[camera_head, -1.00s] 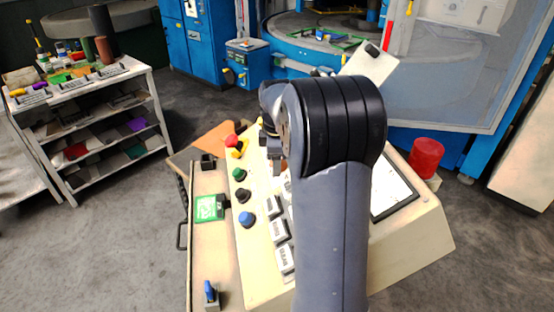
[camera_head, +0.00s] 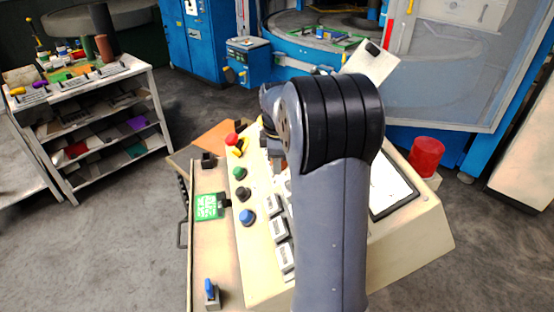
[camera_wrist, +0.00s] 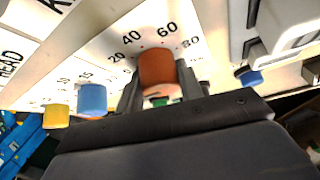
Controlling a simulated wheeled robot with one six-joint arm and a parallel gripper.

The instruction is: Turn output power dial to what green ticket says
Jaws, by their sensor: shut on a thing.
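The dial is an orange-brown round knob (camera_wrist: 158,72) on a cream panel. Its scale shows 20, 40, 60 and 80 around its far side, with small red marks. My gripper (camera_wrist: 160,88) is shut on this knob, one dark finger on each side. I cannot make out a pointer on the knob. In the head view my arm hides the dial and most of the gripper. The green ticket (camera_head: 207,206) is at the left of the console, held by a dark clip. Its white print is too small to read surely.
A yellow knob (camera_wrist: 57,116) and a blue knob (camera_wrist: 92,99) sit left of the dial. A white housing with a blue-tipped part (camera_wrist: 250,77) is at right. The console (camera_head: 425,235) carries several buttons. A red cylinder (camera_head: 426,157) stands at its right.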

